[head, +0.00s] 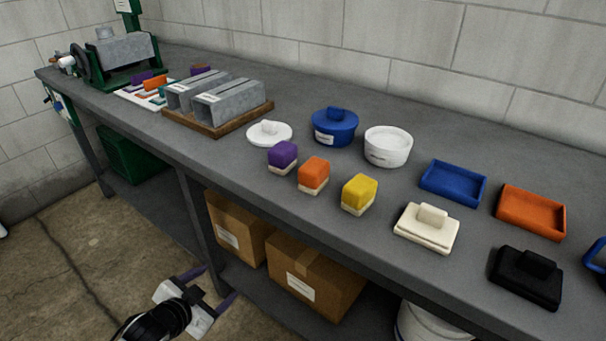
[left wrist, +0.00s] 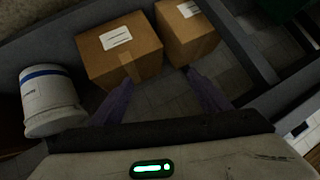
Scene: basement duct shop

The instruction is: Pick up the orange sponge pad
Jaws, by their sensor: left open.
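The orange sponge pad (head: 314,174) has an orange top on a cream base. It stands upright on the grey workbench (head: 240,175) near its front edge, between a purple sponge pad (head: 283,157) and a yellow sponge pad (head: 359,193). My left gripper (head: 210,287) is below bench height, in front of the bench and to the lower left of the pad, apart from it. Its two purple fingers stand apart with nothing between them; they also show in the left wrist view (left wrist: 160,100). The pad is not in the left wrist view. My right gripper is not in view.
Behind the pads are a white lid (head: 269,133), a blue pot (head: 334,127) and a white bowl (head: 388,147). Trays and lids stand at right. Cardboard boxes (head: 315,280) and a white bucket (left wrist: 50,100) are under the bench. The bench edge lies between gripper and pad.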

